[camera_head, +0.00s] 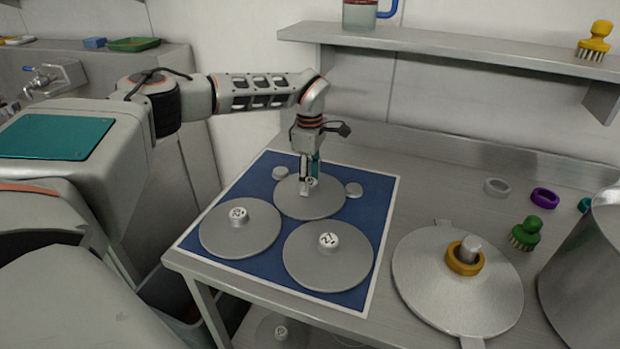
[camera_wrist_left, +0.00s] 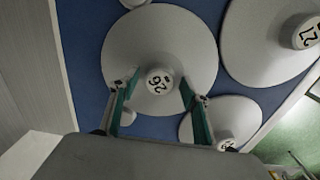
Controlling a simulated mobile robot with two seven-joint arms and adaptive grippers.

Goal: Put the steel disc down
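The steel disc (camera_head: 325,206), round with a numbered knob, appears to lie flat on the blue mat (camera_head: 222,259), at the far end. My left gripper (camera_head: 309,181) is above it, pointing down at the knob. In the left wrist view the disc (camera_wrist_left: 160,31) lies below the gripper (camera_wrist_left: 159,90); its two fingers stand apart on either side of the knob (camera_wrist_left: 158,80), with a gap visible on both sides. The gripper partly hides the knob in the head view. My right gripper is not in view.
Two other discs lie on the mat, one at front left (camera_head: 255,240) and one marked 27 (camera_head: 335,271) at front right. A big lid (camera_head: 480,303) with a yellow ring (camera_head: 463,262), a green brush (camera_head: 525,234) and a steel pot (camera_head: 590,270) stand right. A shelf (camera_head: 450,45) runs behind.

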